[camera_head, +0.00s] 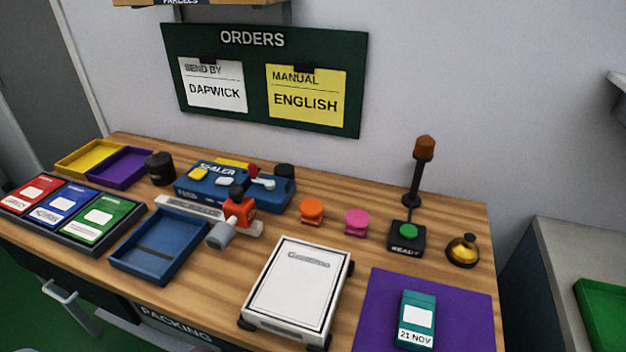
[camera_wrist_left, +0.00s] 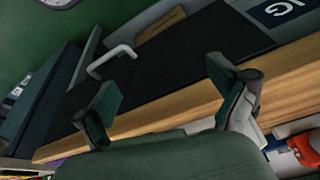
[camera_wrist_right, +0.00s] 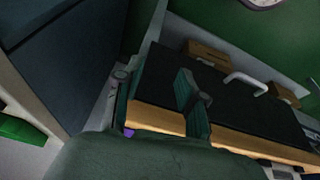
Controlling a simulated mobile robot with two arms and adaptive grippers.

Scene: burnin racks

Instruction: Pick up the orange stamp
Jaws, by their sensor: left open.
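The orange stamp (camera_head: 312,210) stands upright on the wooden packing table in the head view, left of a similar pink stamp (camera_head: 356,221). Nothing holds or touches the orange stamp. Neither gripper shows in the head view. In the left wrist view my left gripper (camera_wrist_left: 168,100) is open and empty, with its fingers wide apart near the table's front edge. In the right wrist view my right gripper (camera_wrist_right: 157,88) has its fingers apart with nothing between them, also near the table edge. The orange stamp cannot be made out in either wrist view.
A red-orange tape tool (camera_head: 240,212) and blue sealer (camera_head: 235,184) stand left of the stamps. A white scale (camera_head: 297,287) lies in front. A button post (camera_head: 407,237), brass bell (camera_head: 463,250) and purple mat (camera_head: 380,310) with a teal box are to the right.

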